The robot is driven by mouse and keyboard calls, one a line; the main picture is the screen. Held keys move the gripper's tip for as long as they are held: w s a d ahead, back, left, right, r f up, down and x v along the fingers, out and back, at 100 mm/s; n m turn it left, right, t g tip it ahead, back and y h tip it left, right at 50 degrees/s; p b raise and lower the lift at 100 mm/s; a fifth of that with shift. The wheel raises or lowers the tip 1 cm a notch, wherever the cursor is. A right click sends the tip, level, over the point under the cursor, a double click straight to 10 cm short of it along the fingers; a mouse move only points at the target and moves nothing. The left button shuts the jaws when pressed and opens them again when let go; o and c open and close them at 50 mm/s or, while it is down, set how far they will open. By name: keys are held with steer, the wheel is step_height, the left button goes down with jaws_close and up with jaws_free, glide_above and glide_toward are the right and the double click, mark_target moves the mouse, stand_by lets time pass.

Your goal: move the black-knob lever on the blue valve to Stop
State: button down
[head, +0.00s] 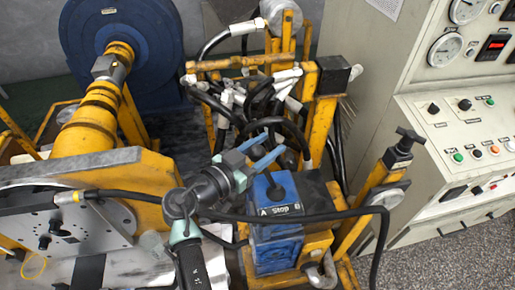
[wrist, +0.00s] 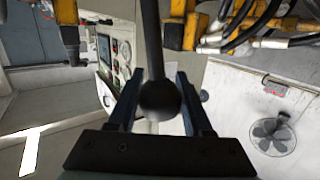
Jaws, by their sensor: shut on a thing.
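The blue valve (head: 277,250) stands at the lower middle of the head view, with A, Stop and B marked on its top face. Its lever rises from the dark base on that top. In the wrist view the lever's round black knob (wrist: 160,100) lies between the two blue fingers of my gripper (wrist: 158,78), with the rod running up the picture. My gripper, also in the head view (head: 272,149), reaches in from the left above the valve and is shut on the knob. The lever's exact position against the markings is hard to tell.
A black hose (head: 330,215) crosses in front of the valve. Yellow frame posts (head: 320,128) and several hoses crowd behind it. A yellow post with a black T-handle (head: 404,145) stands to the right, before a grey control console (head: 450,120). The yellow motor assembly (head: 95,120) fills the left.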

steer(key=shift+w+d+m+g+y, duration=0.15)
steer(key=shift+d+m+g+y, duration=0.15)
steer(key=shift+d, duration=0.55)
steer(key=shift+w+d+m+g+y, duration=0.25)
steer(key=shift+d+y, duration=0.2)
steer(key=shift+d, duration=0.35)
steer(key=shift+w+d+m+g+y, duration=0.1)
steer(key=shift+d+m+g+y, duration=0.2)
steer(key=shift+d, duration=0.55)
steer(key=shift+c, duration=1.7)
jaws_free()
steer(key=b+v, duration=0.2)
steer(key=v, duration=1.1)
steer(key=shift+b, duration=0.3)
